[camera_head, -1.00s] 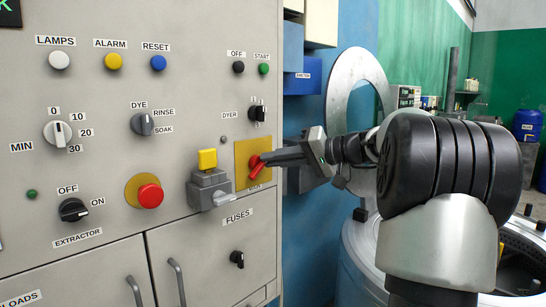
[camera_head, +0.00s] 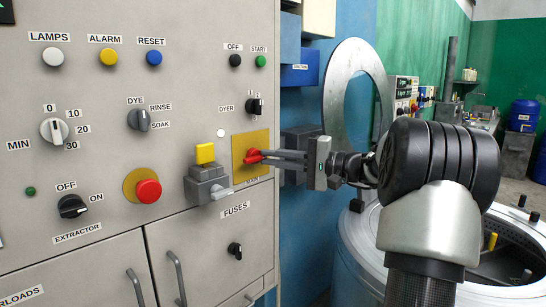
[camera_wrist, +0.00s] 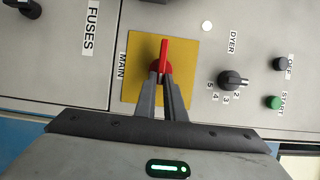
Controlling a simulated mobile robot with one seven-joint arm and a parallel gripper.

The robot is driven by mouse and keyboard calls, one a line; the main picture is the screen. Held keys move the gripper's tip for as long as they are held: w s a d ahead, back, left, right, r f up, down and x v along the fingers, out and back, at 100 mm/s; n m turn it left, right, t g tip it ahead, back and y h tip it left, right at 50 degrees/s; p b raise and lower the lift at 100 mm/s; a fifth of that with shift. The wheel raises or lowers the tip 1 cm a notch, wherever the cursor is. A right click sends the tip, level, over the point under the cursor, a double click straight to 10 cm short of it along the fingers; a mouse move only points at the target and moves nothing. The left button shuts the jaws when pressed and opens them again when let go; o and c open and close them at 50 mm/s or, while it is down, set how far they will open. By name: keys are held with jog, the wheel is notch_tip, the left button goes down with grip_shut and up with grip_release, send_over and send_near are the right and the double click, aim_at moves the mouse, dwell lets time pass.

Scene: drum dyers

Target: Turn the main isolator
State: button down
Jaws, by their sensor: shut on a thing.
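The main isolator is a red handle (camera_head: 253,157) on a yellow plate (camera_head: 239,142), at the right edge of the grey panel. The handle lies about level in the head view. My gripper (camera_head: 266,155) reaches in from the right, its fingers shut on the handle. In the wrist view the red handle (camera_wrist: 165,50) stands between my gripper's fingertips (camera_wrist: 161,77) and points away along them. The yellow plate (camera_wrist: 187,58) is behind it, with the label MAIN beside it. The fingers hide part of the handle.
A small lamp (camera_head: 221,133) above the plate shows white. A grey switch with a yellow block (camera_head: 205,153) is just left of the plate. The dyer knob (camera_head: 254,106) is above. A red push button (camera_head: 148,192) is farther left. A steel drum (camera_head: 360,245) stands at right.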

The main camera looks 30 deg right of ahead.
dwell(0.4)
jog(key=c, duration=1.8)
grip_release()
jog(key=shift+c, duration=0.2)
jog(key=p+v, duration=0.1)
jog(key=v, duration=1.6)
jog(key=shift+d, duration=0.25)
jog(key=shift+f, duration=0.1)
